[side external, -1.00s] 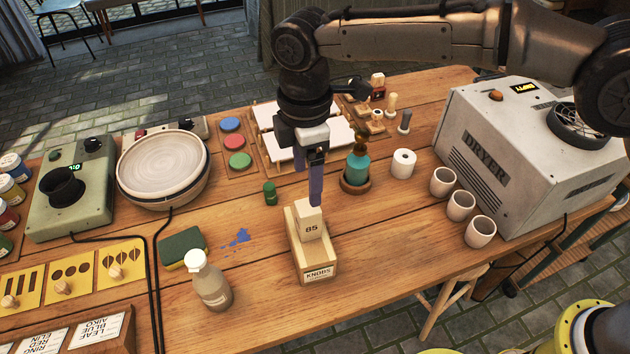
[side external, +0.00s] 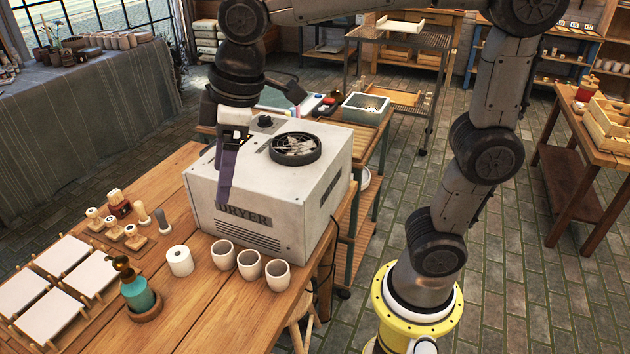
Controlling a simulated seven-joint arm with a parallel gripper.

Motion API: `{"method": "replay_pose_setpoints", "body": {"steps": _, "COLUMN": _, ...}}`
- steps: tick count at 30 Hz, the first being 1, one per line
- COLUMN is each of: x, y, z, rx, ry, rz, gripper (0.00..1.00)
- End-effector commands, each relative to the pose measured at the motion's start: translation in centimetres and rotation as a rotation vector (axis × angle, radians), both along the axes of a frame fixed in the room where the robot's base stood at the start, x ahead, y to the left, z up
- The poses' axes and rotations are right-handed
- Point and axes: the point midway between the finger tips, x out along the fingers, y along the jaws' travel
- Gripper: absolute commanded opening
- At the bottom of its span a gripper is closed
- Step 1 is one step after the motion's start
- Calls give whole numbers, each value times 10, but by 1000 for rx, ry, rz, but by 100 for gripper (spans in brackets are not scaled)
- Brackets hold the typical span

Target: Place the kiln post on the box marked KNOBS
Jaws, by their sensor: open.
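My gripper (side external: 224,196) hangs with its purple fingers pointing down, in front of the left part of the grey dryer (side external: 310,198) in the picture. I see nothing held between the fingers. How far the gripper is from the dryer's front is hard to tell. The box marked KNOBS and the kiln post are outside the present view.
A teal bottle (side external: 138,293) sits in a brown dish. Wooden stamps (side external: 112,228) and white tiles (side external: 62,256) lie left. The wooden table (side external: 185,300) has bare room at the front.

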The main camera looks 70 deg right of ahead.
Motion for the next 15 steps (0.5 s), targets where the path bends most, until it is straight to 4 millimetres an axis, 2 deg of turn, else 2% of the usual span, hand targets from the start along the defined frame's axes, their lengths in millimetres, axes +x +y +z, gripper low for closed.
{"method": "replay_pose_setpoints", "body": {"steps": 1, "x": -19, "y": -20, "z": 2, "rx": 19, "ry": -25, "rz": -80, "gripper": 80}}
{"method": "replay_pose_setpoints", "body": {"steps": 6, "x": -80, "y": -69, "z": -11, "rx": 85, "ry": -96, "rz": -338, "gripper": 80}}
{"method": "replay_pose_setpoints", "body": {"steps": 10, "x": -118, "y": -91, "z": -29, "rx": 126, "ry": -144, "rz": -500, "gripper": 80}}
{"method": "replay_pose_setpoints", "body": {"steps": 15, "x": -146, "y": -103, "z": -47, "rx": 160, "ry": -181, "rz": -622, "gripper": 80}}
